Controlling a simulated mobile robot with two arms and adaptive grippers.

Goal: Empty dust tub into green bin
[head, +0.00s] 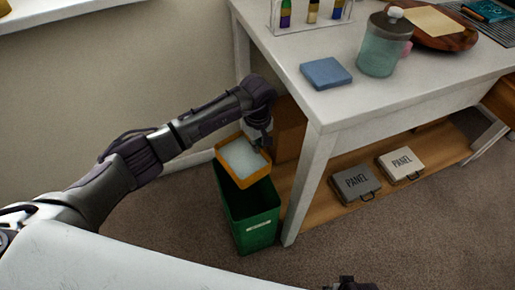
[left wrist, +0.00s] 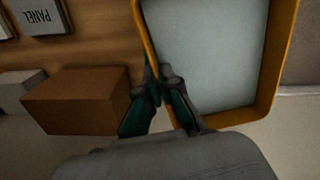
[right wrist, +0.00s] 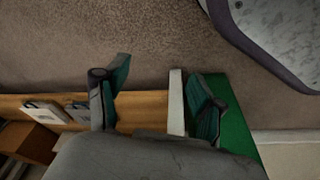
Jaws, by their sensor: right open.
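The dust tub (head: 242,157) is an orange-rimmed square tub with pale grey-white contents. In the head view it is above the green bin (head: 253,222), slightly tilted, and covers part of the bin's opening. My left gripper (head: 262,143) is shut on the tub's right wall. In the left wrist view the gripper (left wrist: 163,92) has one finger on each side of the tub's wall (left wrist: 272,60), and the pale contents fill its floor. My right gripper (right wrist: 158,92) is open and empty; part of the green bin (right wrist: 232,112) shows behind its right finger.
A white table (head: 310,110) stands right of the bin, its leg close beside it. It bears a blue sponge (head: 325,73) and a glass jar (head: 383,45). Its lower shelf holds a brown box (head: 288,130) and two PANEL cases (head: 355,184). Carpet in front is clear.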

